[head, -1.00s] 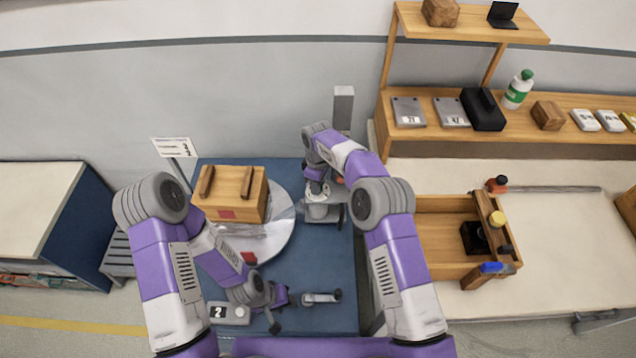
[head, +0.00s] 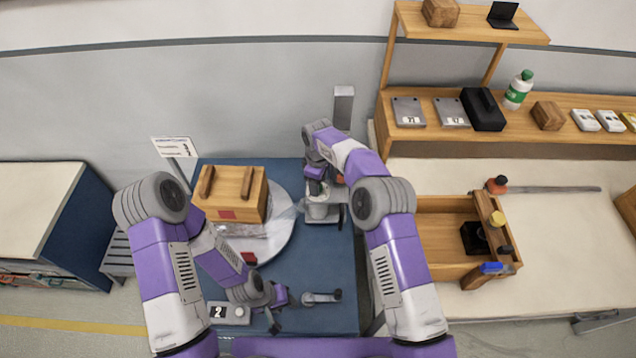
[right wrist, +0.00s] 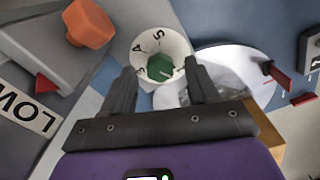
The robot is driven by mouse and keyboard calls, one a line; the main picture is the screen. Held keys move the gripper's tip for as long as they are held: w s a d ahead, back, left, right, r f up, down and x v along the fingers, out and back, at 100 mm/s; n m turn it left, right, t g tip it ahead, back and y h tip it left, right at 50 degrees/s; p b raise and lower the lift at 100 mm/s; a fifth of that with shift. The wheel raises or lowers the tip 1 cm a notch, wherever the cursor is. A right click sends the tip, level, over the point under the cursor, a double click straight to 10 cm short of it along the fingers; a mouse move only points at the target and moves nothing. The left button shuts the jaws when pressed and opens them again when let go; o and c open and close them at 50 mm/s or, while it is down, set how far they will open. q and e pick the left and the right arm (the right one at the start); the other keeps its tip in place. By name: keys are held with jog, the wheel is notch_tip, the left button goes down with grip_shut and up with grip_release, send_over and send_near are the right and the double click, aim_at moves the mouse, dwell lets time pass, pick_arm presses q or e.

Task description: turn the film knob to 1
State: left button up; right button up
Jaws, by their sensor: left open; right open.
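In the right wrist view a green six-sided knob (right wrist: 160,67) sits in the middle of a white dial (right wrist: 178,45). The numbers 5 and 4 show on the dial; its lower part is partly covered, and I cannot read the knob's setting. My right gripper (right wrist: 158,82) is open, with one finger on each side of the knob in the picture; I cannot tell whether they touch it. In the head view this gripper is over the grey machine (head: 323,214), and the arm hides much of it. My left gripper (head: 278,308) is open and empty over the blue table's front.
In the right wrist view an orange knob (right wrist: 88,23) and a red pointer (right wrist: 46,83) lie to the left. A wooden box (head: 230,195) stands on the round plate (head: 285,225) at left. A counter block marked 2 (head: 229,313) sits near the left gripper.

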notch_tip(320, 180, up, 7)
jog(key=shift+f+p, duration=0.1)
jog(key=shift+p, duration=0.35)
